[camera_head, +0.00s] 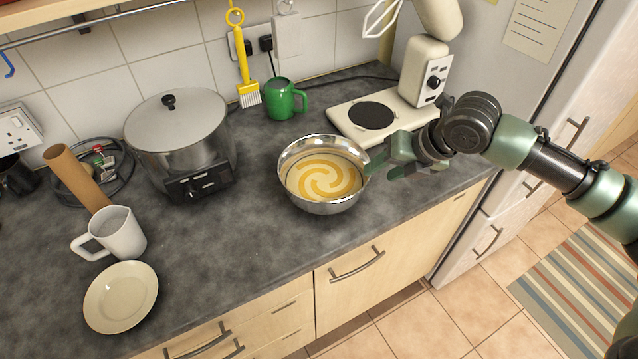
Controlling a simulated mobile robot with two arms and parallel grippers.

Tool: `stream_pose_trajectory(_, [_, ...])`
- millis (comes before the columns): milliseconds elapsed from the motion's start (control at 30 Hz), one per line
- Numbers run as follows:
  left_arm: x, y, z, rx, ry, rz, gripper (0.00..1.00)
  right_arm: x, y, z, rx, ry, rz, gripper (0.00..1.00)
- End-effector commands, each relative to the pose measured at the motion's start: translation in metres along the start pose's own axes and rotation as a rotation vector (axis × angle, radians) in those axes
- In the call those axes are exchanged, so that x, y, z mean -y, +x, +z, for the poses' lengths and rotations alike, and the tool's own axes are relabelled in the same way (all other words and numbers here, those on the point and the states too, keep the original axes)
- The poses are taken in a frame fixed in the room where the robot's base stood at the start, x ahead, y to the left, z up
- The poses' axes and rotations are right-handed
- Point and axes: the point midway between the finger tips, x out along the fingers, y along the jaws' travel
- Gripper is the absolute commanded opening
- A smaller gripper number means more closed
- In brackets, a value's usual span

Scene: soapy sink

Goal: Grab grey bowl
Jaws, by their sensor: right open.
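A shiny grey metal bowl (322,203) stands upright on the dark countertop, near its front edge. It holds a yellow and cream swirled mixture (324,178). My right gripper (376,164) comes in from the right and is open, with its green fingers beside the right rim of the bowl. I cannot tell whether a finger touches the rim. No grip on the bowl shows. My left gripper is not in view.
A cream stand mixer (419,72) stands behind my right gripper. A green mug (284,99) is behind the bowl. A steel cooker (180,140), a white mug (116,233) and a cream plate (121,297) are at left. The counter between plate and bowl is clear.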

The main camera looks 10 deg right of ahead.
Motion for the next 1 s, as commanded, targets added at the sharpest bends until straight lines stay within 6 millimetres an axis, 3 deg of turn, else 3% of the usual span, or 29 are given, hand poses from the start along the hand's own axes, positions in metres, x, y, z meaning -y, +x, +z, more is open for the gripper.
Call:
stream_pose_trajectory(167, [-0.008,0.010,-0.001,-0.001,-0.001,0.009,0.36,0.006,0.015,-0.007,-0.011,0.002,-0.005,0.43])
stream_pose_trajectory(467, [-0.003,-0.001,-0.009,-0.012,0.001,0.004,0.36,0.001,0.044,-0.005,-0.010,0.002,-0.002,0.43])
stream_pose_trajectory(733, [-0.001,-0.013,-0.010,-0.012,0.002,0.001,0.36,-0.002,0.082,-0.003,-0.008,0.001,-0.003,0.43])
stream_pose_trajectory(1000, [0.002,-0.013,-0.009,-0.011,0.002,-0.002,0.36,-0.001,0.088,-0.003,-0.006,0.000,-0.004,0.43])
